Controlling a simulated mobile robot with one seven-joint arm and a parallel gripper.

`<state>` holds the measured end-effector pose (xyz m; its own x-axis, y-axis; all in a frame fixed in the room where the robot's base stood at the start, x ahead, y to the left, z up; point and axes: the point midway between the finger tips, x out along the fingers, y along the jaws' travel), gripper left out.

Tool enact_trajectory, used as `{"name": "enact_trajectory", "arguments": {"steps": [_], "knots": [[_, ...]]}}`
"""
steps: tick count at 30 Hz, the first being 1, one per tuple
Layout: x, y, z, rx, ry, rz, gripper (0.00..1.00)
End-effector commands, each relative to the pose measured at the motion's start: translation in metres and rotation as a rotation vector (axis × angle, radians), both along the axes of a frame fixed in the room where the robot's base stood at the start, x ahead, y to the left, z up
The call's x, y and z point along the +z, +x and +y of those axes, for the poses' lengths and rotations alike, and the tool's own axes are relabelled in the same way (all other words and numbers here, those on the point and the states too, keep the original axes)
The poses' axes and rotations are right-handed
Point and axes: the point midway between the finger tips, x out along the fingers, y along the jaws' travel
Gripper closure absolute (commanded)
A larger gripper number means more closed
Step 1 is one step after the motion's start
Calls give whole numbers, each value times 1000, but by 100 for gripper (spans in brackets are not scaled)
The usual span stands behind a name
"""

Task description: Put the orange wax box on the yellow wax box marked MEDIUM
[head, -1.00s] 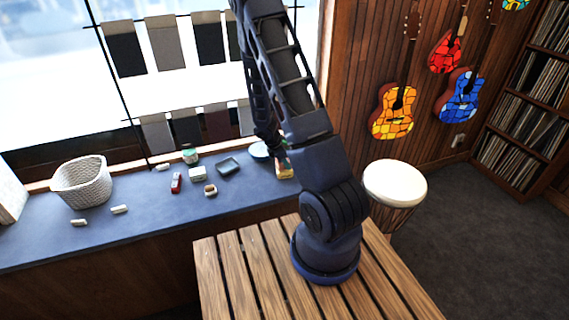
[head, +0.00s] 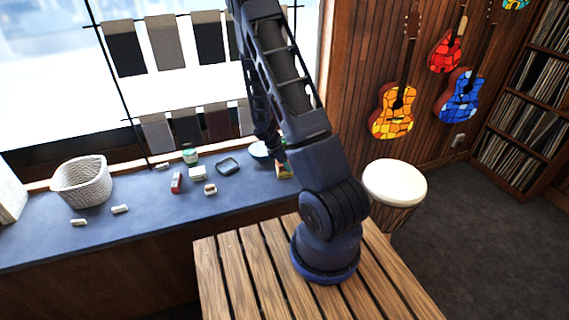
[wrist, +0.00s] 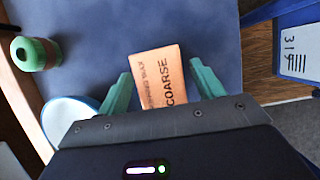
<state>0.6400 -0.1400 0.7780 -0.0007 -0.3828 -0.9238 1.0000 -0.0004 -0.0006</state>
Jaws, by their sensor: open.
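The orange wax box (wrist: 160,75), printed COARSE, shows in the wrist view above the blue counter. My gripper (wrist: 157,82) is open, with one green finger on each side of the box's near end. Contact between fingers and box cannot be told. In the head view a small patch of orange and yellow (head: 285,172) shows by the fingertips, mostly hidden by my arm. The yellow box marked MEDIUM cannot be made out separately; whether it lies under the orange box is not visible.
A green jar (wrist: 35,53) and a pale round dish (wrist: 68,120) stand left of the box in the wrist view. On the counter (head: 150,210) are a white basket (head: 82,182), a red box (head: 176,183) and a grey tray (head: 228,165). The front counter is mostly clear.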

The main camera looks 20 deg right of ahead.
Motion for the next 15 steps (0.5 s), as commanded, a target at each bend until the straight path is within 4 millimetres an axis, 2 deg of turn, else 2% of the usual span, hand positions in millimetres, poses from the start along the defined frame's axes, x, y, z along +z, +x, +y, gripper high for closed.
{"name": "enact_trajectory", "arguments": {"steps": [5, 15], "knots": [[16, 1, 6, -2, 1, -4, 33], [62, 1, 25, -1, 1, -4, 33]]}}
